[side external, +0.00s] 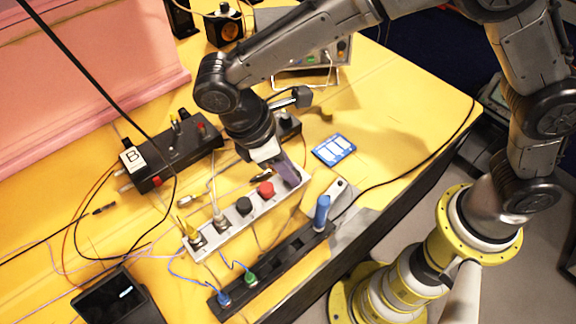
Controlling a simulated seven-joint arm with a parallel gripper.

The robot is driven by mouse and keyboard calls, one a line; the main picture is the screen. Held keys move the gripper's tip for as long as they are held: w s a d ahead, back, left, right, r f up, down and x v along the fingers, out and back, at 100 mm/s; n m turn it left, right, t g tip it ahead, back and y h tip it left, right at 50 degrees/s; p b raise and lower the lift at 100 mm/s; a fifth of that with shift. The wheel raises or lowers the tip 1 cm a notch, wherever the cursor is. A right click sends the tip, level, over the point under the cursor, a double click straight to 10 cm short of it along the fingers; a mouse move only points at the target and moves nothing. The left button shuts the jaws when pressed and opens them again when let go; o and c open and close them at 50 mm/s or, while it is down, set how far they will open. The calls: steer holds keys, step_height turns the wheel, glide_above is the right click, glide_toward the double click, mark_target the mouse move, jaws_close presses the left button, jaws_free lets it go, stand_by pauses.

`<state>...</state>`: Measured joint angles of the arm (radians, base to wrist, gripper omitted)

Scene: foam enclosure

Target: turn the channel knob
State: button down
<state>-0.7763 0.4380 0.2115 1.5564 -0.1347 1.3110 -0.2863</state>
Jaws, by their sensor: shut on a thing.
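A long pale panel (226,228) lies slantwise on the yellow table, with a black knob (244,205) and a red knob (266,189) on its top and yellow-topped plugs near its left end. My gripper (287,173) points down at the panel's right end, just right of the red knob. Its fingers are shut on a knob there, and they hide most of that knob. I cannot read any label that tells which knob is the channel knob.
A black box marked B (173,156) stands behind left. A black strip (281,262) with blue and green plugs lies in front, near the table edge. A blue-and-white card (333,150) lies right of my gripper. Loose cables cross the left side. The table's right part is mostly clear.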

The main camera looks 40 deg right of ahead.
steer(key=c, duration=0.7)
jaws_free()
steer(key=v, duration=1.4)
steer(key=shift+d, duration=0.1)
steer(key=shift+d, duration=0.1)
